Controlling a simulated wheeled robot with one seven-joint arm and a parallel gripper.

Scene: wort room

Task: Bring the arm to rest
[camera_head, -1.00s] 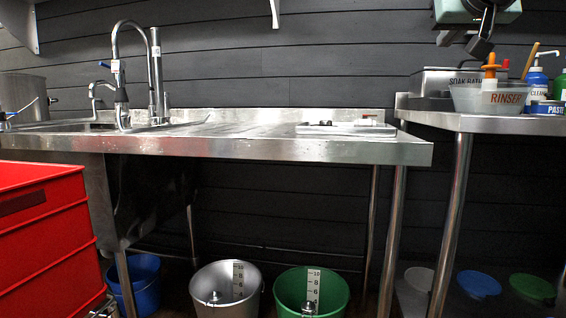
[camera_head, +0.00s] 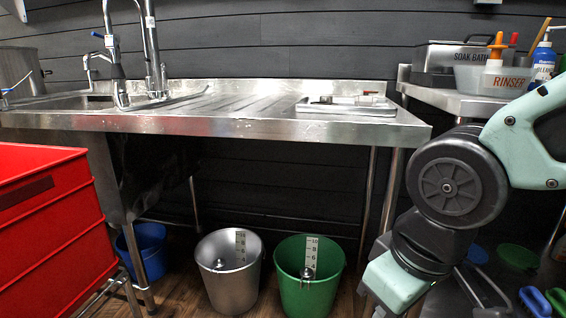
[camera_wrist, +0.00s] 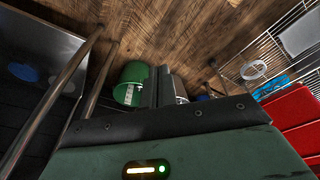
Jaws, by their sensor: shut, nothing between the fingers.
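My arm (camera_head: 458,180) hangs down at the right of the head view, bent at a large dark joint. Its pale green lower end reaches down to the right of the green bucket, and the fingertips cannot be made out there. In the wrist view my gripper (camera_wrist: 162,84) shows two dark fingers close together, shut and empty, pointing toward the wooden floor (camera_wrist: 190,30). The green bucket (camera_wrist: 131,86) appears beside the fingers, apparently on the floor beyond them.
A steel sink table (camera_head: 250,126) spans the middle. Under it stand a silver bucket (camera_head: 228,285), a green bucket (camera_head: 310,285) and a blue bucket (camera_head: 146,250). Red crates (camera_head: 45,230) are at left. A steel side table (camera_head: 450,100) is close behind my arm.

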